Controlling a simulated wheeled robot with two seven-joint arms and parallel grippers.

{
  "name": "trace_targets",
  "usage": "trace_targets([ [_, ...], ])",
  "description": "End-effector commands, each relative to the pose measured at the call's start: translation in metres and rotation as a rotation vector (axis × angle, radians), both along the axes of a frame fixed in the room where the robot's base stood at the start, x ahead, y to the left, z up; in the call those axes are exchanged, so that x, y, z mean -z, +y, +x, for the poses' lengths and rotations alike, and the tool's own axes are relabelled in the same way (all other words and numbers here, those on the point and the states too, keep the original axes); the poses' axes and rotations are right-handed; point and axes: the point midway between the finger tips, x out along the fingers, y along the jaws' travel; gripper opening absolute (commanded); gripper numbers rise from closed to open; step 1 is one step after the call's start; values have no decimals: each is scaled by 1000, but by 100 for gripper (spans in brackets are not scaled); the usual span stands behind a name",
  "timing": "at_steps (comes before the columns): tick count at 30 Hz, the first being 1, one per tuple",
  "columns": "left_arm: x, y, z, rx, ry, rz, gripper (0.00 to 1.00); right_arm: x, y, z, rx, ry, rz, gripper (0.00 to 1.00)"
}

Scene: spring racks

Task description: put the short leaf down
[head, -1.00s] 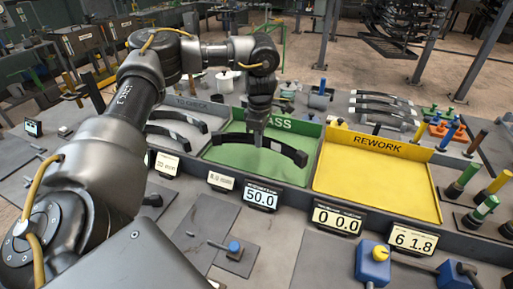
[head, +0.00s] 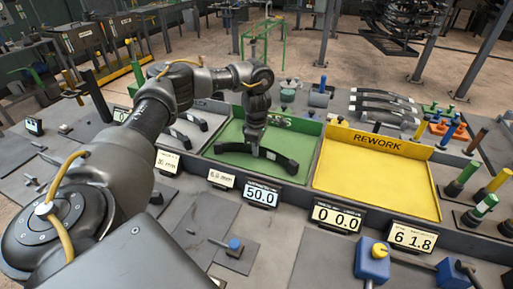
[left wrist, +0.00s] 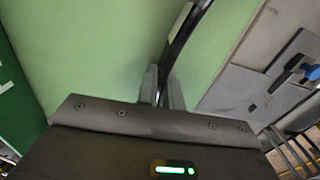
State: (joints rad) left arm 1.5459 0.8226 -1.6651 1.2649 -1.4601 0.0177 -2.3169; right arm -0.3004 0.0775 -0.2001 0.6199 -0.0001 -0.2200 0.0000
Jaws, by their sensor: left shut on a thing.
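The short leaf (head: 277,159) is a dark curved strip with a pale-edged end. It is in the green PASS tray (head: 226,137), at or close above its floor; I cannot tell whether it touches. My left gripper (head: 255,150) points down and is shut on the leaf near its middle. In the left wrist view the gripper's fingers (left wrist: 162,88) pinch the leaf (left wrist: 184,38), which runs up over the green floor. My right gripper is not in view.
The yellow REWORK tray (head: 375,185) on the right is empty. Other leaves (head: 184,138) lie in the bay to the left, and several more (head: 383,106) are racked behind. Display boxes (head: 262,194) line the front edge.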

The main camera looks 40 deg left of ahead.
Motion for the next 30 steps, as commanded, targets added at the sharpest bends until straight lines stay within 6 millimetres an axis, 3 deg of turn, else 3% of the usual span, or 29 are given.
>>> trace_targets([
  [11,2,-1,1,1,-3,-1,0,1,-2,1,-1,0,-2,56],
  [12,3,0,0,1,0,0,12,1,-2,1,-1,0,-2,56],
  [16,3,0,0,1,0,0,29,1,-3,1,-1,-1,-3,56],
  [25,1,0,0,1,-1,0,30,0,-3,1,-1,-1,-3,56],
  [30,-16,0,1,4,-5,1,30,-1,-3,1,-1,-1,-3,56],
])
